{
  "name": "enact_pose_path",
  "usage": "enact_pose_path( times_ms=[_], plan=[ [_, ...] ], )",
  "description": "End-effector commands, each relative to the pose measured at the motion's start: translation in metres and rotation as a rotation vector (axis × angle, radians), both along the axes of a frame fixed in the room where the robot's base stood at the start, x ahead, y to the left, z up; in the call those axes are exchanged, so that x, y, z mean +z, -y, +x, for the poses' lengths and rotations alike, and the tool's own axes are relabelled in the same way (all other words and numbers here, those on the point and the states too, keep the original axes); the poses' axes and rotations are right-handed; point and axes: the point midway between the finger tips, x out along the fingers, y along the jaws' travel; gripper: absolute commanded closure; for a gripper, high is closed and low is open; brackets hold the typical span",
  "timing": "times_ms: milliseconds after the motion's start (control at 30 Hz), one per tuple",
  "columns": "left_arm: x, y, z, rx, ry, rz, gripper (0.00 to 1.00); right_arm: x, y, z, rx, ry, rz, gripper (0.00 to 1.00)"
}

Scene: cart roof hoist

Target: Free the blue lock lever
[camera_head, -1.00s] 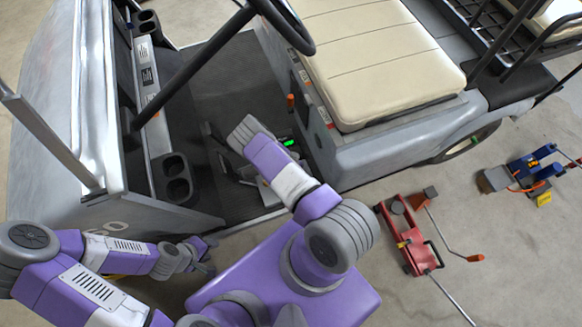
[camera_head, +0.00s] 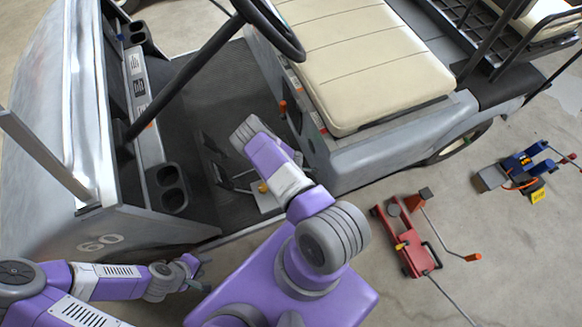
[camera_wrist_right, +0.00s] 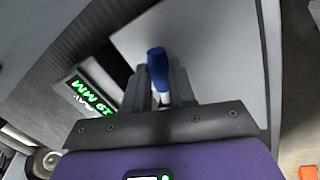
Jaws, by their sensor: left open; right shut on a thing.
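The blue lock lever (camera_wrist_right: 158,68) shows in the right wrist view as a blue grip standing between the fingers of my right gripper (camera_wrist_right: 160,88). The fingers are shut on it. A pale grey panel lies behind the lever. In the head view the lever and right fingers are hidden behind my right arm, which reaches into the cart's footwell. My left gripper (camera_head: 197,274) is open and empty, low at the left of the head view, outside the cart body and apart from it.
The footwell floor (camera_head: 200,95) lies below the steering wheel (camera_head: 275,25) and beside the cream seat (camera_head: 360,60). A display with green figures (camera_wrist_right: 92,90) is left of the lever. A red floor jack (camera_head: 405,235) and a blue device (camera_head: 518,165) stand on the floor at right.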

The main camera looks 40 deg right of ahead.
Motion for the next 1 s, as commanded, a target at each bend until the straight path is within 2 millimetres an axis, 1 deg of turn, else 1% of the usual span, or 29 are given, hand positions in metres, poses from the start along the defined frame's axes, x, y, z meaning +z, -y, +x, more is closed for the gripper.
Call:
enact_pose_path(
  times_ms=[400,433,567,600,867,967,1000],
  plan=[
    [0.000,0.000,0.000,0.000,0.000,0.000,0.57,0.000,0.002,0.001,0.014,0.000,-0.002,1.00],
    [0.000,0.000,0.000,0.000,0.000,0.000,0.57,0.000,0.002,0.001,0.014,0.000,-0.003,0.71],
    [0.000,0.000,0.000,0.000,0.000,0.000,0.57,0.000,0.001,0.001,0.012,0.000,-0.002,0.51],
    [0.000,0.000,0.000,0.000,0.000,0.000,0.57,0.000,0.001,0.000,0.012,0.000,-0.002,0.49],
    [0.001,0.000,0.000,0.000,0.000,0.000,0.57,0.002,0.001,0.000,0.010,0.000,-0.001,0.49],
    [0.006,0.000,0.000,0.000,0.000,0.000,0.57,0.012,0.000,-0.001,0.009,0.001,-0.001,0.49],
    [0.009,0.000,0.000,0.000,0.000,0.000,0.57,0.018,-0.001,-0.001,0.008,0.002,-0.001,0.49]
  ],
)
